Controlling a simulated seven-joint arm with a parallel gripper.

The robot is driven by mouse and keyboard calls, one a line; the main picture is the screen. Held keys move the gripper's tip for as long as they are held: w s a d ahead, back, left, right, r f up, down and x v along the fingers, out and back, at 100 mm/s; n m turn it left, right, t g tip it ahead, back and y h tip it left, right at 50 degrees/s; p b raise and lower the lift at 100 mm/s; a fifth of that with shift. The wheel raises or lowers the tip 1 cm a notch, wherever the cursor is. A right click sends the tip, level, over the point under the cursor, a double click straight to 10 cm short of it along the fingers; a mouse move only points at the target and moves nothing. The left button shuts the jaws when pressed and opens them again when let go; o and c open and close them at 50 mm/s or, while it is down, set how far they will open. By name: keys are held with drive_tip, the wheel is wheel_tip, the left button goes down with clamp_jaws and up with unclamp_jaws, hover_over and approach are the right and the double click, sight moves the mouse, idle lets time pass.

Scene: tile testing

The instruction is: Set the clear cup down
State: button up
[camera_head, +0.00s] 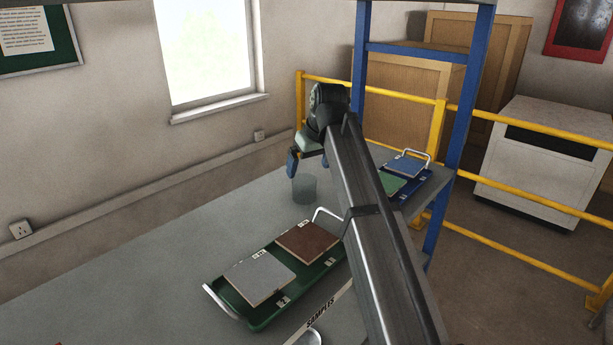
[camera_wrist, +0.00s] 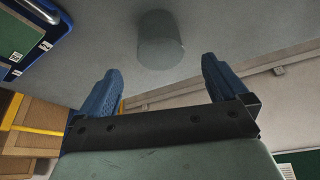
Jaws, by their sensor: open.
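The clear cup (camera_head: 305,189) is see-through and greyish and stands upright on the grey table. In the wrist view the cup (camera_wrist: 160,40) lies ahead of the fingertips, roughly centred between them. My gripper (camera_head: 294,162) has blue fingers and is just up and left of the cup in the head view. In the wrist view my gripper (camera_wrist: 159,66) is open, with its fingers spread wide and nothing between them. The cup appears apart from both fingers.
A green tray (camera_head: 262,322) with a grey tile (camera_head: 260,277) and a brown tile (camera_head: 307,241) lies in front. A blue tray (camera_head: 428,184) with green and blue tiles is at right, partly behind my arm. The table left of the cup is clear.

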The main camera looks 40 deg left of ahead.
drive_tip(key=shift+v, duration=1.8)
drive_tip(key=shift+w, duration=0.1)
